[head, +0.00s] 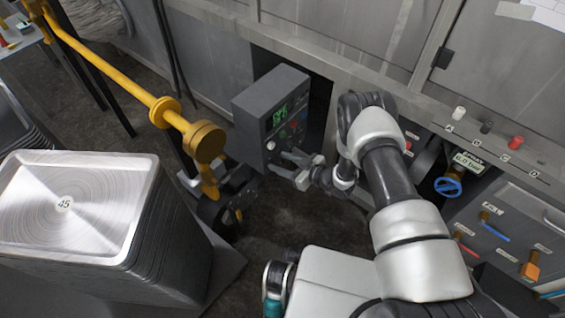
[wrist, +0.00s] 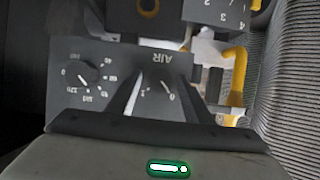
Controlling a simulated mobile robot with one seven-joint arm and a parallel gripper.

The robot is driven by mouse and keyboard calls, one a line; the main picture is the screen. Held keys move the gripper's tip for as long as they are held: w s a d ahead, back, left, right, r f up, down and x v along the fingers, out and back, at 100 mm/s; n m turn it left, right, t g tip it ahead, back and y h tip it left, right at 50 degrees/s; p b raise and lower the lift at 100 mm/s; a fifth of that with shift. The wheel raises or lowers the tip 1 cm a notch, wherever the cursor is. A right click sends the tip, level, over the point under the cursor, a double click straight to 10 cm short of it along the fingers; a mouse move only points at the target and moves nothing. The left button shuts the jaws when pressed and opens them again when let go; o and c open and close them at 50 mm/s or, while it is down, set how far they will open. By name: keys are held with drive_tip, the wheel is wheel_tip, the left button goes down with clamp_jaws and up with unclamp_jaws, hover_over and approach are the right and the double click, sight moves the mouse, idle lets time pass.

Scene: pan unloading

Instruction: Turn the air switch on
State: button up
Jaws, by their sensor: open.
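The grey control box (head: 258,112) with a green display stands against the machine in the head view. My gripper (head: 297,168) is at the lower part of its front face. In the wrist view the panel appears upside down, with the word AIR above the air switch (wrist: 167,101). My gripper (wrist: 158,90) is open, with its fingers on either side of the switch. The switch is dark and partly hidden by the gripper body. I cannot tell its position or whether the fingers touch it. A round numbered dial (wrist: 84,76) sits left of it.
A yellow pipe (head: 112,72) with a flange runs left of the box. A stack of metal pans (head: 75,205) stands at front left. Right of my arm are a blue valve wheel (head: 448,186) and a panel of small levers and knobs.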

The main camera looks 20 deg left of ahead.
drive_tip(key=c, duration=1.1)
drive_tip(key=shift+o, duration=0.2)
drive_tip(key=shift+w+m, duration=0.1)
drive_tip(key=shift+m, duration=0.2)
drive_tip(key=shift+w+d+m+g+y, duration=0.15)
drive_tip(key=shift+m+g+y, duration=0.25)
drive_tip(key=shift+m+g, duration=0.45)
drive_tip(key=m+g, duration=0.1)
drive_tip(key=m, duration=0.1)
drive_tip(key=m+y, duration=0.1)
drive_tip(key=m, duration=0.1)
drive_tip(key=shift+f+g, duration=0.2)
drive_tip(key=shift+g, duration=0.15)
drive_tip(key=m+y, duration=0.1)
drive_tip(key=m, duration=0.1)
drive_tip(key=m+g+y, duration=0.1)
drive_tip(key=m, duration=0.1)
drive_tip(key=shift+w+f, duration=0.1)
drive_tip(key=shift+f, duration=0.1)
drive_tip(key=shift+m+g+y, duration=0.3)
drive_tip(key=shift+m+y, duration=0.4)
drive_tip(key=shift+m, duration=0.85)
drive_tip(key=o, duration=1.1)
drive_tip(key=shift+c, duration=0.2)
